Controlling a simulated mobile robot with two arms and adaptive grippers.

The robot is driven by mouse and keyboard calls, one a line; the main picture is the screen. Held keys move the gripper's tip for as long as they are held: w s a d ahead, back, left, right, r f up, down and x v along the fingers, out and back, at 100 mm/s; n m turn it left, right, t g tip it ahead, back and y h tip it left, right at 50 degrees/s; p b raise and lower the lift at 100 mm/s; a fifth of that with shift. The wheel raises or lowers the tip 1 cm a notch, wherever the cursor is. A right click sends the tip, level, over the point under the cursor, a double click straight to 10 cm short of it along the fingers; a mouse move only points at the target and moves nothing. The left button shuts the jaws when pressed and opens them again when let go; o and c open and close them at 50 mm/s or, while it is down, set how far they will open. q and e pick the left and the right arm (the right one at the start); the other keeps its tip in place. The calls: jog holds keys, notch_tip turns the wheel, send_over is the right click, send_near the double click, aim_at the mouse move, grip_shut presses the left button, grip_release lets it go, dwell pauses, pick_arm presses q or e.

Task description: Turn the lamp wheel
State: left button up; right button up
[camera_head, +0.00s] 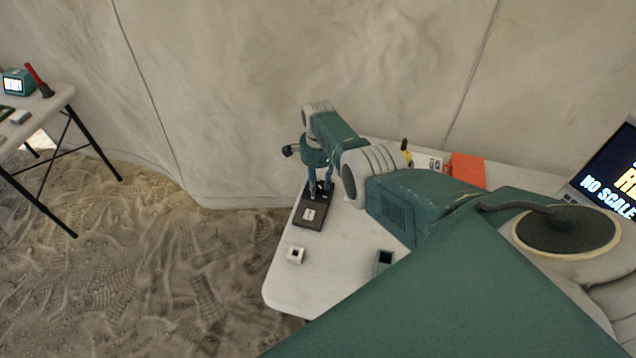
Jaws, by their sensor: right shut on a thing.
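My right gripper (320,190) points down over the far end of a dark flat base (310,215) with a white label, near the left edge of the white table. Its fingers are shut on a small dark part there, which looks like the lamp wheel; the fingers and wrist hide most of it. I cannot make out the lamp itself from this angle. My left gripper is out of view.
The white table (335,265) holds a small white box (296,255), a dark green open box (383,261), an orange sheet (467,170) and a laptop (610,170). My right arm covers much of it. Another table (50,103) stands far left; sandy floor lies between.

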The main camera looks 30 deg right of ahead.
aim_at(317, 185)
jog(key=shift+w+r, duration=0.1)
jog(key=o, duration=1.2)
jog(key=shift+c, duration=0.2)
notch_tip(317, 185, up, 12)
jog(key=shift+a, duration=0.1)
